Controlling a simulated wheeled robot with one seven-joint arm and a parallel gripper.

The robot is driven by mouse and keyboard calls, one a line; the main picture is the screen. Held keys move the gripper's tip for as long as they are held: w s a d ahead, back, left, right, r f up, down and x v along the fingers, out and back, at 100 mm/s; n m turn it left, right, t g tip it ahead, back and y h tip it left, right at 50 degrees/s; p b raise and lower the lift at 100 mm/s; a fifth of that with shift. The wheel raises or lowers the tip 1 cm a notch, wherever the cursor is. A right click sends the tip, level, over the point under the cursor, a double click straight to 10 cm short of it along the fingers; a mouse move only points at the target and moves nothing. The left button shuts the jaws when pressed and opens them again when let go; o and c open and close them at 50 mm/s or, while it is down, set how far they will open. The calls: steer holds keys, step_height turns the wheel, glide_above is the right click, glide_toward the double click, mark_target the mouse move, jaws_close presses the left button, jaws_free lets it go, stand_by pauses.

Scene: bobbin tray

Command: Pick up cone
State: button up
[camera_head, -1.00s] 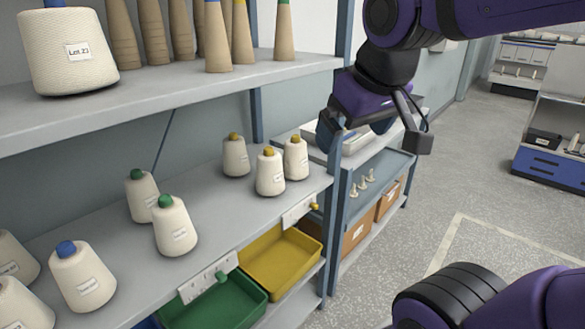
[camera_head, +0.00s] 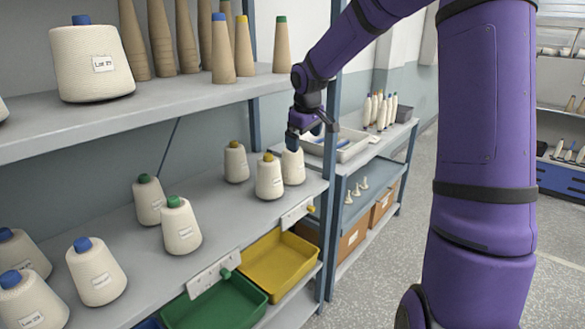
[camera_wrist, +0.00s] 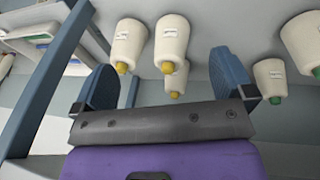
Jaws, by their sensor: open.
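Several white yarn cones stand upright on the middle shelf. Three have yellow tips: a rear one (camera_head: 235,164), a front one (camera_head: 269,180) and a right one (camera_head: 293,169), whose tip my gripper hides in the head view. Two have green tips (camera_head: 149,203) (camera_head: 181,230), and others to the left have blue tips (camera_head: 97,276). My gripper (camera_head: 303,133) is at the right yellow-tipped cone's top. In the wrist view my gripper (camera_wrist: 163,80) is open, its blue fingers wide apart. Yellow-tipped cones (camera_wrist: 128,42) (camera_wrist: 170,40) show beyond the gap between them; no grasp is visible.
A blue shelf post (camera_head: 331,160) stands right of the cones. Yellow (camera_head: 280,262) and green (camera_head: 215,300) trays sit below. A side bench (camera_head: 362,155) lies beyond the post.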

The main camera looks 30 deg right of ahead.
steer(key=w+d+f+t+y, duration=0.1)
steer(key=w+d+f, duration=0.4)
steer(key=d, duration=0.2)
steer(key=w+d+f+t+y, duration=0.1)
steer(key=w+d+f+y, duration=0.1)
steer(key=w+d+f, duration=0.4)
glide_above(293, 163)
steer(key=w+d, duration=0.1)
steer(key=d, duration=0.2)
steer(key=shift+w, duration=0.15)
steer(key=x, duration=0.5)
steer(key=shift+w, duration=0.15)
steer(key=c, duration=1.2)
steer(key=shift+o, duration=0.2)
steer(key=shift+r, duration=0.1)
